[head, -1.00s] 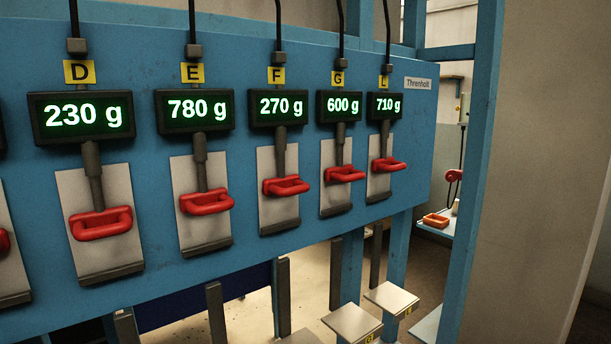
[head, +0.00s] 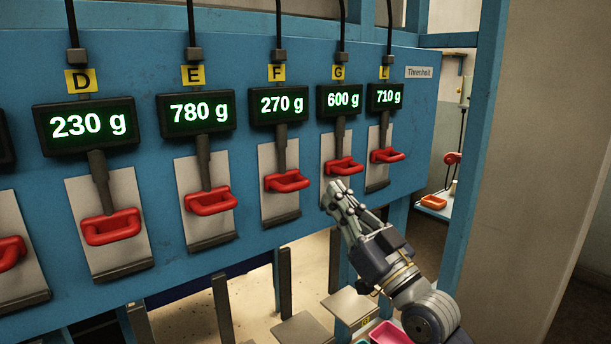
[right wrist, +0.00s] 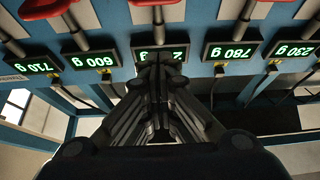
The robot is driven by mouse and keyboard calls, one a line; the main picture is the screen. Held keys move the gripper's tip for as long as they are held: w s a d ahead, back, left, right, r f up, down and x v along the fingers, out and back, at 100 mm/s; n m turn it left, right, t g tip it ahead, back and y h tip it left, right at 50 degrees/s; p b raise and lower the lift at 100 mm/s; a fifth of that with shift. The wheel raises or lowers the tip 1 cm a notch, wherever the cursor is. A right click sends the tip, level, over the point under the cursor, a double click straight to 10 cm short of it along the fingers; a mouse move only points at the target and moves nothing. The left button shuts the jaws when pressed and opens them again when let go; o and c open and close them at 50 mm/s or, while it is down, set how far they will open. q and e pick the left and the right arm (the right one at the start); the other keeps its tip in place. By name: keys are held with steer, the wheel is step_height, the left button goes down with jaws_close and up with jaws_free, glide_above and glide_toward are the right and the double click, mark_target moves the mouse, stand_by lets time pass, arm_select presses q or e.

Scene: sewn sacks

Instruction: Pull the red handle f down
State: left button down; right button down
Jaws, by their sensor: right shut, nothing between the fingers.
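The red handle f (head: 287,181) is a red loop on a dark lever in front of a pale plate, under the yellow F label (head: 276,73) and a display reading 270 g (head: 278,111). My right gripper (head: 337,190) is shut and empty. In the head view its tips show to the right of handle f and just below the red handle under G (head: 343,166), apart from handle f. In the right wrist view the closed fingers (right wrist: 157,58) point at the F display and partly cover it; a red strip shows at the top edge. My left gripper is out of view.
Similar red handles stand under D (head: 111,227), E (head: 210,201) and L (head: 387,156) on the blue panel (head: 240,62). Grey platforms (head: 350,306) and a pink tray (head: 389,333) lie below. A blue post (head: 474,150) stands at right.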

steer(key=shift+w, duration=0.1)
steer(key=p+x, duration=0.4)
steer(key=x, duration=0.6)
steer(key=f, duration=0.4)
steer(key=shift+w+a, duration=0.15)
steer(key=shift+w, duration=0.1)
